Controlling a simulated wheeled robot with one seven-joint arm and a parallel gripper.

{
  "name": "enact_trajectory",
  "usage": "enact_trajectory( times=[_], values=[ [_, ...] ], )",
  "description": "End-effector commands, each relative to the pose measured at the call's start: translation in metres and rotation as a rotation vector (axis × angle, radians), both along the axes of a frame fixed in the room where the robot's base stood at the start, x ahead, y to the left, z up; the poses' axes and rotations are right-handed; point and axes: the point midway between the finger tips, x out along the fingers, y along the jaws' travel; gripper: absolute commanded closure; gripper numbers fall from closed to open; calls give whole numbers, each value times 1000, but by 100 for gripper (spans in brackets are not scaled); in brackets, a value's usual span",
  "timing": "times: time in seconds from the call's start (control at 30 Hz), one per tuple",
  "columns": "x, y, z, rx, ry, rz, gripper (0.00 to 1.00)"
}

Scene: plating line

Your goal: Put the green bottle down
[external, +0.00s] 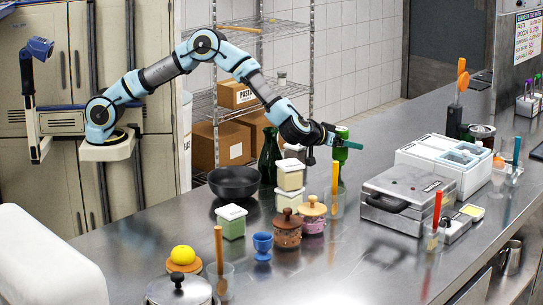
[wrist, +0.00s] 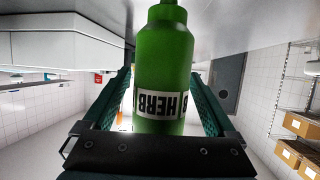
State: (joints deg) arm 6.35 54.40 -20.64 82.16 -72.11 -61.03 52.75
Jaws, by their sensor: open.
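The green bottle (wrist: 163,62) with a white "HERB" label fills the middle of the wrist view, label upside down there. My gripper (wrist: 161,76) is open around it, with a gap between the bottle and each teal finger. In the external view my gripper (external: 347,145) is level at the bottle's upper part, and the green bottle (external: 339,158) shows just below the fingers. It looks upright on the steel counter, but its base is hidden behind a glass with an orange stick.
Close by on the counter are stacked white canisters (external: 290,175), a pink jar (external: 312,216), the glass with the orange stick (external: 334,203) and a dark green bottle (external: 268,158). A grey press (external: 408,196) stands to the right.

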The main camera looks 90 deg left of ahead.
Motion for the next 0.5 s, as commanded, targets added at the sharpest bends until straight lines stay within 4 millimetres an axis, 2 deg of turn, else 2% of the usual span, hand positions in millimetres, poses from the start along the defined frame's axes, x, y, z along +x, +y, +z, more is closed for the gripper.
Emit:
enact_trajectory(
  times=[0.17,0.27,0.5],
  values=[
    [0,0,4,-1,-1,0,9],
    [-7,-7,7,0,-2,-3,9],
    [-44,-34,25,0,-3,-5,9]
  ],
)
